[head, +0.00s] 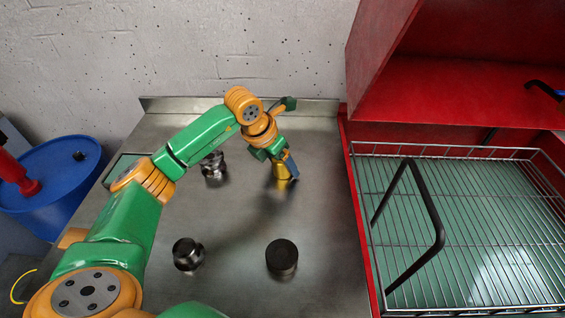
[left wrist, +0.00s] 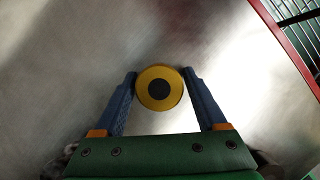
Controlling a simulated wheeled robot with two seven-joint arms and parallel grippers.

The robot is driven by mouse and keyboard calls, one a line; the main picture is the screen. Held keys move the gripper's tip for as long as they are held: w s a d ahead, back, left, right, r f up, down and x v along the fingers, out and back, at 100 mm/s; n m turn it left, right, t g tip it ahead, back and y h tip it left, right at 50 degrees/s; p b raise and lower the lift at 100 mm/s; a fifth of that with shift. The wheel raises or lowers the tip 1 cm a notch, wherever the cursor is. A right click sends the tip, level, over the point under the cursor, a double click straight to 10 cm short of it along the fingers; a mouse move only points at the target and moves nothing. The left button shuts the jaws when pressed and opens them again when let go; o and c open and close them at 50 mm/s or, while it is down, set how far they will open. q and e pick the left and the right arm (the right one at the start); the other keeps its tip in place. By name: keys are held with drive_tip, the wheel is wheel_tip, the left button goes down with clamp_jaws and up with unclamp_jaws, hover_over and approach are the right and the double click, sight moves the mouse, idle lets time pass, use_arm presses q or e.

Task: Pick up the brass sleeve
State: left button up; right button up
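The brass sleeve (head: 281,173) is toward the back of the metal bench in the head view, partly covered by my gripper. In the left wrist view it shows end-on as a yellow ring (left wrist: 159,72) with a dark centre. My left gripper (head: 284,165) reaches down over it. I cannot tell whether the sleeve is clear of the bench. My right gripper is not in view.
A shiny metal part (head: 213,166), a dark stepped metal part (head: 188,254) and a dark cylinder (head: 282,258) stand on the bench (head: 325,215). A wire basket (head: 475,150) with a black bent handle (head: 432,215) stands right, beyond a red edge. A blue drum (head: 60,175) stands left.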

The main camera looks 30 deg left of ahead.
use_arm(q)
clamp_jaws()
